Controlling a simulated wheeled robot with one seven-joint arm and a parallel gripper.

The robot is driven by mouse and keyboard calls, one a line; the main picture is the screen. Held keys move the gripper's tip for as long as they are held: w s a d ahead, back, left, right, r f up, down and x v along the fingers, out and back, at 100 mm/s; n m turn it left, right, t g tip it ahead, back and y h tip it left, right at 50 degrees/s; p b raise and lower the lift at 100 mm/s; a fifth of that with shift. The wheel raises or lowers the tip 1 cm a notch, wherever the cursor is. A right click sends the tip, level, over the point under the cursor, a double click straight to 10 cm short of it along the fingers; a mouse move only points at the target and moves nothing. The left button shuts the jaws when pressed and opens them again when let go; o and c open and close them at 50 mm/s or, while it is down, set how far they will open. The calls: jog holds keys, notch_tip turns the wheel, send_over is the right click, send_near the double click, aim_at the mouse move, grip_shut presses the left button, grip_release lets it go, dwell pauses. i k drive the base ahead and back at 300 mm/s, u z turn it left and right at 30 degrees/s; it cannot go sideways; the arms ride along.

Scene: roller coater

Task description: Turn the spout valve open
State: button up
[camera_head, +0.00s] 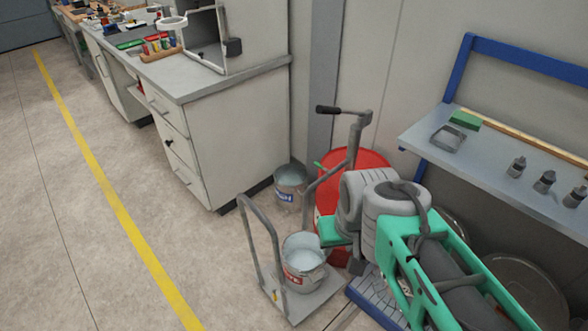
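A red drum (374,161) stands against the wall, partly hidden behind my arm. A grey pump (353,140) with a black-handled crank (328,110) rises at it, and a grey pipe slopes down to the left. A small green piece (318,165) shows by the drum's left edge; it may be the valve lever, but it is too small to tell whether it is open. My teal and grey arm comes in from the lower right and covers much of the drum's front. My gripper's fingers cannot be made out.
A metal bucket (303,262) stands on a grey platform cart (310,305) left of my arm. Another bucket (290,185) is on the floor by the workbench (232,80). A blue-framed shelf (480,170) is at right. Floor at left is clear.

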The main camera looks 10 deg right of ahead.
aim_at(315, 163)
jog(key=u, duration=1.6)
jog(key=i, duration=2.95)
jog(key=z, duration=3.95)
jog(key=i, duration=0.55)
jog(key=u, duration=0.05)
